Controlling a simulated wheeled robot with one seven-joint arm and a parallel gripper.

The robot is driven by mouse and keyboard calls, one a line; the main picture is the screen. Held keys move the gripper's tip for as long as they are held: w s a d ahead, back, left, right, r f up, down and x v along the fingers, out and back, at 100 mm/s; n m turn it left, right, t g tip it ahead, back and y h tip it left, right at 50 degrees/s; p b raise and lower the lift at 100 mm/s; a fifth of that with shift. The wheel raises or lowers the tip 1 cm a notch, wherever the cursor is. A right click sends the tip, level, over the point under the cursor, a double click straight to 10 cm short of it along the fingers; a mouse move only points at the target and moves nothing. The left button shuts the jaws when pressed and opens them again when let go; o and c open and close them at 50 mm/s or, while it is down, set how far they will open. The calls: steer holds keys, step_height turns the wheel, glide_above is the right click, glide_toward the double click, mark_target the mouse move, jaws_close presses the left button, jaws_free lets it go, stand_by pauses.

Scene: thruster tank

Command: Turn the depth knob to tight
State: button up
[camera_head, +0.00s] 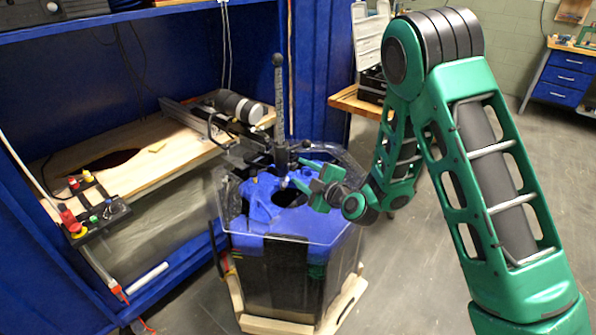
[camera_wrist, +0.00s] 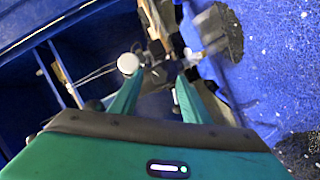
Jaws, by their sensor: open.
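My gripper (camera_head: 299,172) is open beside the upright post (camera_head: 281,105) over the clear tank (camera_head: 338,240). Its two green fingers also show in the wrist view (camera_wrist: 160,78), spread apart with a gap between them. Small knobs and a clamp (camera_head: 281,157) sit low on the post, close to the fingertips; I cannot tell for sure which is the depth knob. In the wrist view a pale round knob (camera_wrist: 128,63) shows by the left fingertip. Whether a finger touches anything is unclear. No tight mark is readable.
A control box (camera_head: 92,215) with coloured buttons is on the left bench edge. A wooden bench top (camera_head: 140,175) carries a dark cylinder (camera_head: 240,106). The tank stands on a wooden base (camera_head: 345,305). The floor to the right is open, with a blue drawer cabinet (camera_head: 565,80) behind.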

mark_target(295, 168)
steer(key=shift+x, duration=1.65)
steer(key=c, duration=1)
